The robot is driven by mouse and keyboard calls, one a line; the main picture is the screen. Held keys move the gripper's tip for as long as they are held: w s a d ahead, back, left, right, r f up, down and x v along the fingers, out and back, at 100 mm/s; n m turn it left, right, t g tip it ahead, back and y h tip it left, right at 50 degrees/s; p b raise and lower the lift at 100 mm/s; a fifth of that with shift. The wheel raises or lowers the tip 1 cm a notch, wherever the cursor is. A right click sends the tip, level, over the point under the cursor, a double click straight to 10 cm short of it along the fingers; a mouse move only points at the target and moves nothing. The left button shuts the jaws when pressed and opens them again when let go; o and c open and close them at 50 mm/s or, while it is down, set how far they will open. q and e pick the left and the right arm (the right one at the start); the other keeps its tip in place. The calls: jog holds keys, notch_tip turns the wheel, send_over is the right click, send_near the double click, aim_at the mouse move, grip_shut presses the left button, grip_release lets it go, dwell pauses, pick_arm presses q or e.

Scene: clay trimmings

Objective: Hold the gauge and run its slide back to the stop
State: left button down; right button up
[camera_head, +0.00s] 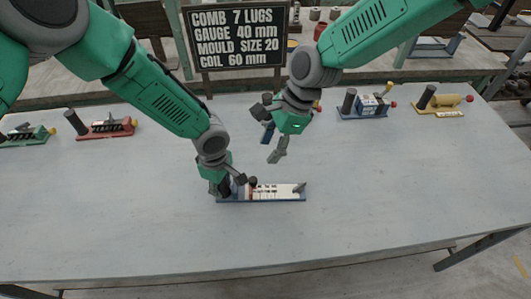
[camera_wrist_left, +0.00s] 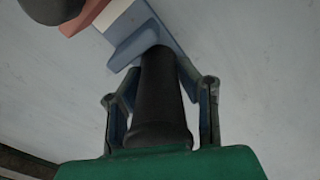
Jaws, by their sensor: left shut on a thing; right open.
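My left gripper (camera_head: 224,188) is shut on the gauge's black handle at the left end. In the left wrist view the black handle (camera_wrist_left: 160,95) stands between the two fingers, with part of the blue base (camera_wrist_left: 135,45) beyond. My right gripper (camera_head: 274,143) is open and empty, above and behind the gauge.
Behind stand a red-based device (camera_head: 105,130), a green one (camera_head: 28,138), a blue one (camera_head: 365,106) and a yellow one (camera_head: 445,103). A black sign (camera_head: 238,38) with white text stands at the back. The table (camera_head: 400,190) is clear in front and to the right.

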dwell(0.3)
pick_arm(q)
jog(key=c, duration=1.1)
grip_release()
